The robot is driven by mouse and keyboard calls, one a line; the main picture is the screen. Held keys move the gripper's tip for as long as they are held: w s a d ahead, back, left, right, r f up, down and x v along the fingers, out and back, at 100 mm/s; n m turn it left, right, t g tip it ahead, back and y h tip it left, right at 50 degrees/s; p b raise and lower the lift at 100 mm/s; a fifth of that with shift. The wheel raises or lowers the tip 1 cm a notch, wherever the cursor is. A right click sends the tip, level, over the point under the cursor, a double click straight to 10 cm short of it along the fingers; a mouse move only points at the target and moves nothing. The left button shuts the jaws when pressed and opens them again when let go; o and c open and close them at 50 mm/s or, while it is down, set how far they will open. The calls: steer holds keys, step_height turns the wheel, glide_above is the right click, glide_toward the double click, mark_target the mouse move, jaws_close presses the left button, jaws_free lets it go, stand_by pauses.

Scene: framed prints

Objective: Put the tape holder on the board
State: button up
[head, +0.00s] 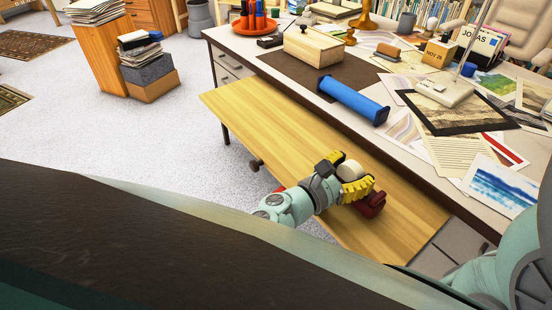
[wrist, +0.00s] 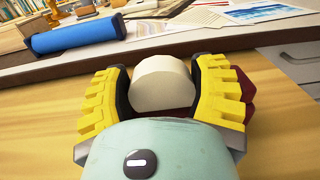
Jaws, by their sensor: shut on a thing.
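The tape holder has a cream roll and a dark red body. The roll sits between my gripper's yellow fingers (head: 348,178), and the red body (head: 372,205) shows just beyond them. In the wrist view the tape holder's roll (wrist: 162,84) is between the two fingers (wrist: 162,95), with red behind the right finger. My gripper is shut on the tape holder. The light wooden board (head: 285,130) sticks out from the desk's front, below the top. The tape holder is over its near right part; whether it touches the board is hidden.
The desk top (head: 250,50) beyond is crowded: a blue roll (head: 352,100) near its edge, a wooden box (head: 314,46), a dark framed print (head: 455,112) and loose papers. Most of the board's left side is bare. A dark knob (head: 256,164) is at its near edge.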

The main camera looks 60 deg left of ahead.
steer(key=shift+f, duration=0.2)
steer(key=o, duration=1.3)
steer(key=shift+o, duration=0.2)
steer(key=shift+r, duration=0.2)
steer(key=s+b, duration=0.1)
steer(key=s, duration=1.1)
steer(key=shift+b, duration=0.3)
